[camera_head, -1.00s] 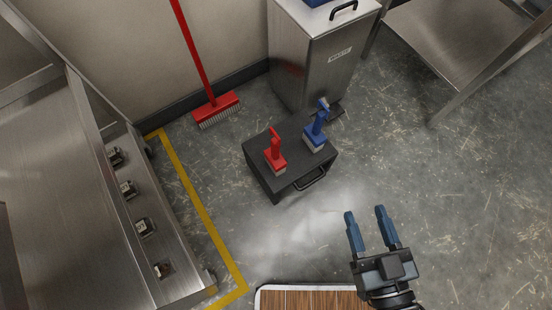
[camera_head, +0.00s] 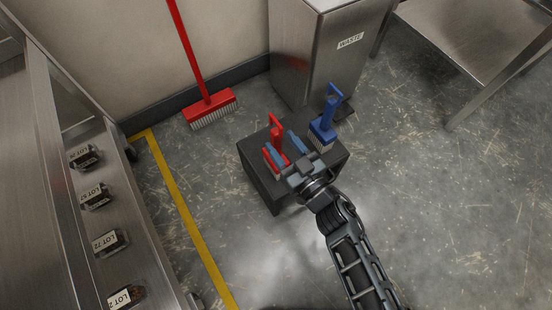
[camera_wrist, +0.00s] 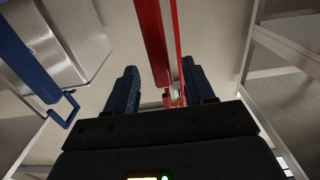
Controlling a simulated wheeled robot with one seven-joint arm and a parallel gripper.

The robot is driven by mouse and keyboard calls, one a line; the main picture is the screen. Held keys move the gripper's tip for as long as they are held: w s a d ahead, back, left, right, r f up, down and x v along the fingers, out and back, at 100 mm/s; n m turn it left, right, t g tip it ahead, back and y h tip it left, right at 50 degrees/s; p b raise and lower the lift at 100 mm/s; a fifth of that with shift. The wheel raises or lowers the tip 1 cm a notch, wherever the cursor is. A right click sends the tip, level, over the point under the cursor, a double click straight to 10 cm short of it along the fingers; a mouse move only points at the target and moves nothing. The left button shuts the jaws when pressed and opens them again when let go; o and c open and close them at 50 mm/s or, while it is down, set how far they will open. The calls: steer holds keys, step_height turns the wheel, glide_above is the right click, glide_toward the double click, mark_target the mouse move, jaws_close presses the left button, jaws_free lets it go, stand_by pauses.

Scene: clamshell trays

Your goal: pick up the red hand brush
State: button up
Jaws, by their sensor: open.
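The red hand brush (camera_head: 276,127) stands upright, handle up, on a dark box (camera_head: 265,187) on the floor. My gripper (camera_head: 281,146) is open at the brush, its two blue fingers on either side of it as seen from the head. In the wrist view, the red brush handle (camera_wrist: 152,40) rises between the open fingers (camera_wrist: 160,88), nearer the left one. I cannot tell whether a finger touches it. My gripper hides part of the brush's lower end in the head view.
A blue hand brush (camera_head: 323,128) stands on the same box, right of my gripper. A steel waste bin (camera_head: 318,62) is behind it. A red broom (camera_head: 211,110) leans by the wall. A steel unit (camera_head: 60,230) is at left. The floor at right is clear.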

mark_target(272, 131)
steer(key=b+x, duration=0.2)
steer(key=x, duration=0.3)
steer(key=shift+a+r, duration=0.1)
jaws_close()
stand_by(0.4)
